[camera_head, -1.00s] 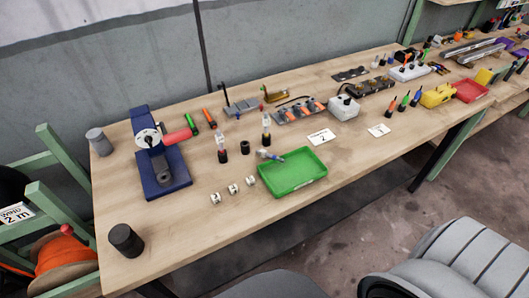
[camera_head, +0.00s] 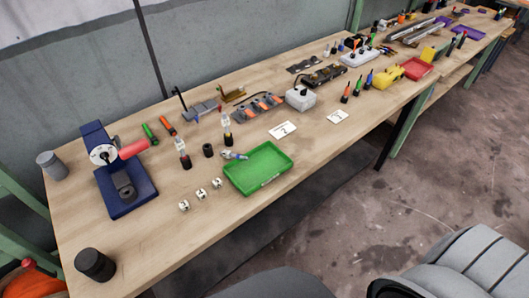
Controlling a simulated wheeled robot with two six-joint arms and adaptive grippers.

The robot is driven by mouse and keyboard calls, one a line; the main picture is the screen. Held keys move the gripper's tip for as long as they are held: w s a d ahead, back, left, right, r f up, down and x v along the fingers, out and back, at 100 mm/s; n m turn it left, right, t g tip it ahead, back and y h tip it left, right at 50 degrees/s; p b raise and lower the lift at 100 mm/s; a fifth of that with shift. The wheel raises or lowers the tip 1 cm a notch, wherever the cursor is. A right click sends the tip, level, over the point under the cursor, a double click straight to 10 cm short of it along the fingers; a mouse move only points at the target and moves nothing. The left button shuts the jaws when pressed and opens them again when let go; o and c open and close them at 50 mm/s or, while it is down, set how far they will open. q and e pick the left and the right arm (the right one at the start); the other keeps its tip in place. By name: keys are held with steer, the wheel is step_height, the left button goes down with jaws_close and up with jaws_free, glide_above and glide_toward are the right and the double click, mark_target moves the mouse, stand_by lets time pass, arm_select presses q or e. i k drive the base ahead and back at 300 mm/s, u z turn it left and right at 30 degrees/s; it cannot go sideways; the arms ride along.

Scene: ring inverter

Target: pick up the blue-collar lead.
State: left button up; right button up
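Several small upright black pieces with coloured upper parts stand on the bench right of centre: an orange one (camera_head: 346,92), a green one (camera_head: 357,88) and a blue one (camera_head: 369,78). The blue one is at the right end of this row and looks like the blue-collar lead, but it is too small to be sure. A small blue and grey piece (camera_head: 233,155) also lies at the left rim of the green tray (camera_head: 262,182). Neither of my grippers is in view.
A dark blue press (camera_head: 125,190) with a red handle and a black cylinder (camera_head: 95,264) stand at the left of the wooden bench. A white box (camera_head: 300,98), yellow block (camera_head: 387,76) and red tray (camera_head: 417,68) are near the row. The front right bench edge is fairly clear.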

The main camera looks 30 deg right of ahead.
mark_target(227, 154)
steer(key=z, duration=2.65)
steer(key=i, duration=3.15)
steer(key=u, duration=3.65)
steer(key=i, duration=0.5)
